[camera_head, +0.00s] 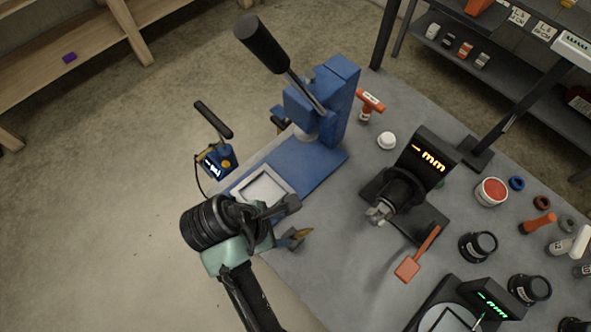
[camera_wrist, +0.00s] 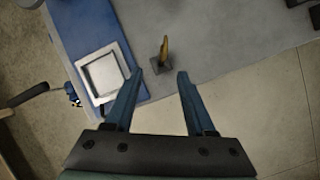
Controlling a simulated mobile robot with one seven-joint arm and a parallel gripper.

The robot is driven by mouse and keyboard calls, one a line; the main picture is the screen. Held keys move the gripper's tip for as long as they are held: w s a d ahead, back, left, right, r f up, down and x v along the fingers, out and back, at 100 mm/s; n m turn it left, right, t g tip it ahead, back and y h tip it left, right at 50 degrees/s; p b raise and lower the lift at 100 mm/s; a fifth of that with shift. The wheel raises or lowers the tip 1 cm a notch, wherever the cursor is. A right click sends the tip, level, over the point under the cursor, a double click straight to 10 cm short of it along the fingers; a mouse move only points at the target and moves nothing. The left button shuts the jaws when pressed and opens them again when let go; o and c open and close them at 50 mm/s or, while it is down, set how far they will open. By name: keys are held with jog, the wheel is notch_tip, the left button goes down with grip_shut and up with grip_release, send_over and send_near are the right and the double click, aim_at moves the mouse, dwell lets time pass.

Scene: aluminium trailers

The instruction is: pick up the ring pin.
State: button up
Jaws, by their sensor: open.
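A small upright piece with a yellow-brown pin on a dark square base, which looks like the ring pin (camera_head: 302,234), stands near the edge of the grey bench. It also shows in the wrist view (camera_wrist: 164,48), just beyond and roughly midway between my fingertips. My gripper (camera_head: 289,221) is open and empty over the bench edge. In the wrist view its two blue fingers (camera_wrist: 160,74) are spread apart, with nothing between them. Part of the pin's base is close to my gripper in the head view, and I cannot tell the exact gap.
A blue lever press (camera_head: 322,105) with a pale square tray (camera_head: 264,187) stands beside the pin. A dark gauge with an orange display (camera_head: 432,160) and a red-orange paddle (camera_head: 408,268) lie to the right. The bench right around the pin is clear.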

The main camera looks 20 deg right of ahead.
aim_at(300, 233)
jog(key=x, duration=0.6)
jog(key=shift+s+f, duration=0.1)
jog(key=shift+s, duration=0.05)
jog(key=shift+s+d+f+p, duration=0.1)
jog(key=shift+d+f+p, duration=0.1)
jog(key=shift+p, duration=0.1)
jog(key=shift+p+x, duration=0.35)
jog(key=shift+x, duration=2)
jog(key=shift+s, duration=0.15)
jog(key=shift+c, duration=0.2)
grip_shut()
